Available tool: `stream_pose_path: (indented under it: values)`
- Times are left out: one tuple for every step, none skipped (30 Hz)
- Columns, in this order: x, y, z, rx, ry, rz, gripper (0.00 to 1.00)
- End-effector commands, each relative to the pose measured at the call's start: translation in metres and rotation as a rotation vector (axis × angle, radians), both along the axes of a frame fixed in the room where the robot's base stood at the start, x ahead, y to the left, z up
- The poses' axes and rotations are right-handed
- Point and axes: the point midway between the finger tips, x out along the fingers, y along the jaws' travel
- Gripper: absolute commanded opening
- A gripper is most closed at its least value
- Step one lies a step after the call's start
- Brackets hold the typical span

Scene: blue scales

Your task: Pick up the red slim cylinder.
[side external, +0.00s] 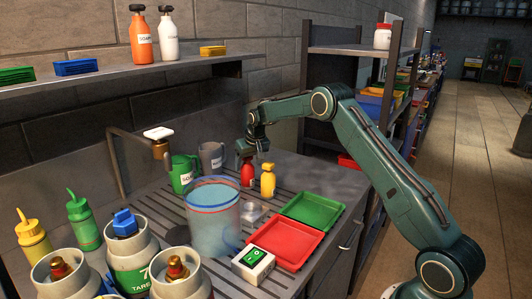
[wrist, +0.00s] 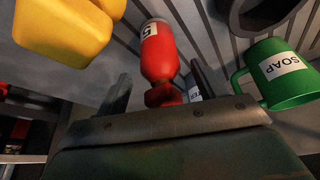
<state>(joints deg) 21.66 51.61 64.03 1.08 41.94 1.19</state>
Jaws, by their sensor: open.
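The red slim cylinder (side external: 248,172) is a small red bottle with a white label and a narrower red top. It stands upright on the slatted counter in the side view. My gripper (side external: 254,147) is just above it, pointing down. In the wrist view the red bottle (wrist: 160,55) lies between the two dark fingers of my gripper (wrist: 162,88), which are apart with one on each side of its top. I see no clear contact between the fingers and the bottle.
A yellow bottle (side external: 268,182) stands close on the right of the red one. A green mug (side external: 183,174) and a grey mug (side external: 211,158) stand to the left. A clear blue-rimmed container (side external: 213,215), green tray (side external: 312,211) and red tray (side external: 284,244) are in front.

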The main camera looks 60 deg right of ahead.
Motion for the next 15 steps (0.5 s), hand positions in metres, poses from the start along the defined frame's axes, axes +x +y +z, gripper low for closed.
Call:
stream_pose_path:
  values:
    - [0.002,-0.0009,-0.0058,0.0,0.001,0.0,0.69]
    - [0.0029,-0.0013,-0.008,0.0,0.0,0.0,0.69]
    - [0.004,-0.0018,-0.0101,-0.001,-0.001,0.0,0.69]
    - [0.0047,-0.0021,-0.0116,-0.001,-0.001,0.0,0.69]
    - [0.0051,-0.0022,-0.013,-0.001,-0.001,0.0,0.69]
    - [0.0055,-0.0024,-0.0142,-0.002,0.0,0.001,0.69]
    - [0.0057,-0.0025,-0.0148,-0.002,0.0,0.001,0.69]
    - [0.0057,-0.0025,-0.0152,-0.001,0.001,0.001,0.69]
    - [0.0058,-0.0026,-0.0152,-0.002,0.0,0.001,0.69]
    - [0.0058,-0.0026,-0.0152,-0.002,0.0,0.001,0.69]
    - [0.0058,-0.0025,-0.015,-0.002,0.0,0.001,0.69]
    - [0.0058,-0.0025,-0.015,-0.002,0.0,0.001,0.69]
    - [0.0058,-0.0024,-0.0149,-0.002,0.0,0.001,0.69]
    - [0.0058,-0.0024,-0.0149,-0.002,0.0,0.001,0.69]
    - [0.0057,-0.0024,-0.0148,-0.002,0.0,0.001,0.69]
